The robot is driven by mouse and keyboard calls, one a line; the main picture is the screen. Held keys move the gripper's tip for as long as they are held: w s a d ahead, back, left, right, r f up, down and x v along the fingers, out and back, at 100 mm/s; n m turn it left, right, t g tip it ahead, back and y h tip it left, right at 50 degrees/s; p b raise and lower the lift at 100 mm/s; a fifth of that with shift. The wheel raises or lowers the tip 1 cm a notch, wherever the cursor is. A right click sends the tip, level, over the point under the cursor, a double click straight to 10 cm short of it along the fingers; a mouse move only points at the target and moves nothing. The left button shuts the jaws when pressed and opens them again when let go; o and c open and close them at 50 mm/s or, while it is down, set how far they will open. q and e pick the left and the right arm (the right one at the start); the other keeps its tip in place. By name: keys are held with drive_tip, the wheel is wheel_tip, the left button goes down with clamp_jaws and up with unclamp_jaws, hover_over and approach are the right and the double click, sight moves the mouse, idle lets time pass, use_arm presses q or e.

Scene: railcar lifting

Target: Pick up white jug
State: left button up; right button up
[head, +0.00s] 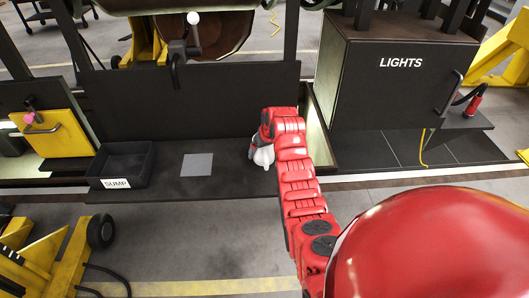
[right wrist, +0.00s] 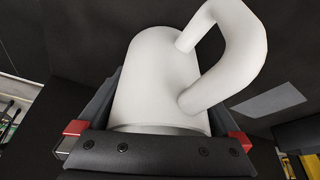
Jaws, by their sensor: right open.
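The white jug (head: 263,157) stands on the dark bench, mostly hidden by my right arm in the head view. In the right wrist view the white jug (right wrist: 158,75) fills the middle, with its thick looped handle at the upper right. My right gripper (right wrist: 157,135) is open, with one finger on either side of the jug body; I cannot tell whether they touch it. In the head view my right gripper (head: 262,146) is at the jug, largely hidden by its own arm. My left gripper is not in view.
A black tray labelled SUMP (head: 122,165) and a grey square (head: 197,165) lie on the bench to the left. A yellow box (head: 60,135) is farther left. A dark LIGHTS cabinet (head: 400,85) stands to the right. An upright dark panel (head: 190,100) is behind.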

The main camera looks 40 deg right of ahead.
drive_tip(key=c, duration=1.1)
